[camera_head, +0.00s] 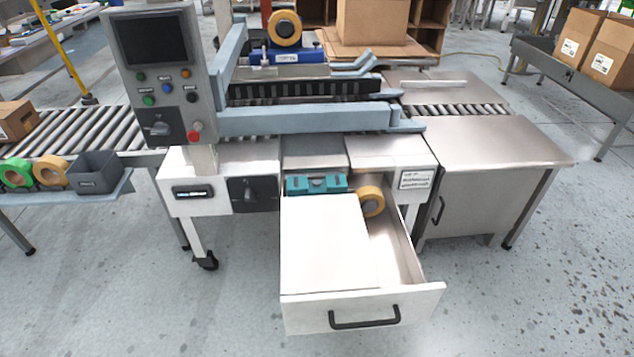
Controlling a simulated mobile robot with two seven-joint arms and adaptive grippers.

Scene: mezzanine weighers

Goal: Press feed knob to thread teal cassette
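The teal cassette (316,185) sits at the back of an open white drawer (362,308), just under the machine's front edge. A roll of tan tape (371,201) stands beside it on the right. A black knob on a dark plate (254,194) is on the machine's front face, left of the drawer. Another dark rotary switch (158,128) is on the grey control panel (150,75). I cannot read which one is the feed knob. Neither of my grippers shows in the head view.
The drawer juts out toward me; a pale flat surface (325,240) fills its left part. Several coloured buttons and a red knob (195,132) are on the panel. Tape rolls and a grey bin (95,172) stand on the left shelf. A steel table (495,143) is at right.

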